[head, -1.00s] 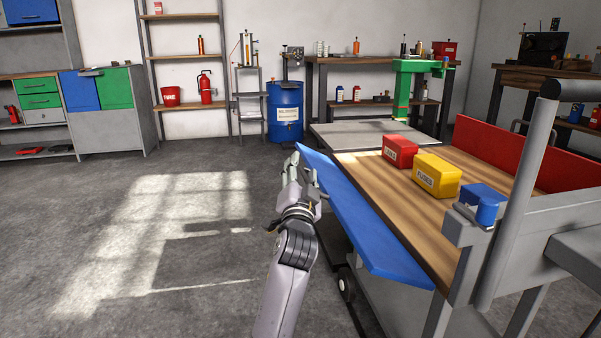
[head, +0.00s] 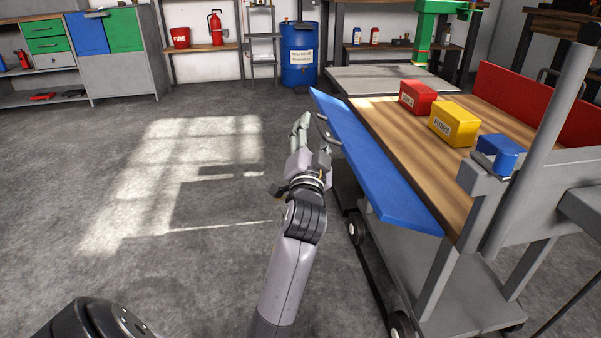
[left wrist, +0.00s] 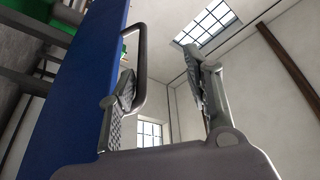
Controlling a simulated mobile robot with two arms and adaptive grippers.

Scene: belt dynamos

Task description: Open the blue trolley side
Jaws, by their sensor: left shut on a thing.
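The blue trolley side (head: 375,165) is a long flat panel along the left edge of the wooden trolley top (head: 410,150). It leans outward to the left, over the floor. A dark bar handle (head: 328,134) sits on its outer face. My left gripper (head: 313,130) is at this handle, left of the panel, and is shut on it. In the left wrist view the blue side (left wrist: 85,90) stands at left, and the handle (left wrist: 141,65) loops out beside one finger of the gripper (left wrist: 165,90). My right gripper is not in view.
Red (head: 418,97), yellow (head: 454,124) and blue (head: 499,154) boxes stand on the trolley. A red side (head: 535,105) stands upright opposite. A grey post (head: 540,140) rises at the near end. The floor left of my arm is clear; a blue drum (head: 300,55) stands behind.

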